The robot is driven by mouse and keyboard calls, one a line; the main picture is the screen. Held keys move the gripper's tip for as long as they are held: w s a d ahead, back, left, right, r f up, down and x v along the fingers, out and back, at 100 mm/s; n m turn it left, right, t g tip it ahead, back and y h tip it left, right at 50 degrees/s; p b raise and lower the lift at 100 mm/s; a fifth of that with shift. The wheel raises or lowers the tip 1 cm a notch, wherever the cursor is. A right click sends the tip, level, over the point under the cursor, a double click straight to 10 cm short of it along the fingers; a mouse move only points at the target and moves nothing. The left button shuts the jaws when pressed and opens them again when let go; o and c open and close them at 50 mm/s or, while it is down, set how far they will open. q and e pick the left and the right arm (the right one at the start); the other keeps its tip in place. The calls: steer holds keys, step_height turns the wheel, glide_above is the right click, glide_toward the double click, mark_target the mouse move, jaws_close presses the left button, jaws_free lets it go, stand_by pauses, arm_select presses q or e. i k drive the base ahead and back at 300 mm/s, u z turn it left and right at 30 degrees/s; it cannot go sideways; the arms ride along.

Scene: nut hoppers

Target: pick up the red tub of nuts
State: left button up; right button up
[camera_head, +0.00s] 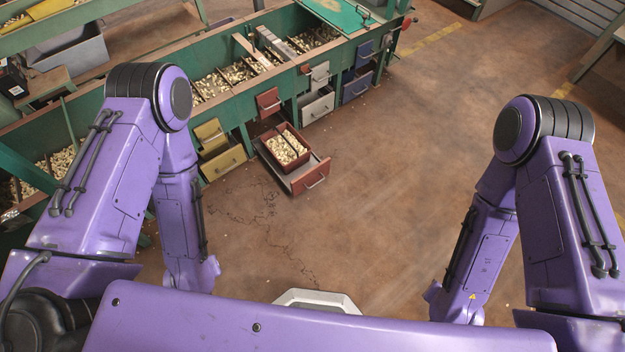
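The red tub of nuts (275,153) sits in an open drawer (311,177) low on the green hopper bench. The tub is rectangular, has a divider across it and holds pale nuts. The drawer is pulled out over the floor and has a dark red front with a handle. My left arm hangs on the left side of the view and my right arm on the right. Both grippers are hidden below my purple body or outside the view. Neither arm touches the tub.
The green bench (287,88) has compartments of nuts and several coloured chutes and drawers: yellow (223,162), white (317,106) and blue (356,86). A grey bin (70,50) stands at the upper left. The brown floor (400,180) right of the drawer is clear.

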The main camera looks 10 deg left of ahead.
mark_target(288, 168)
steer(key=u, duration=0.2)
steer(key=i, duration=1.45)
steer(key=z, duration=0.35)
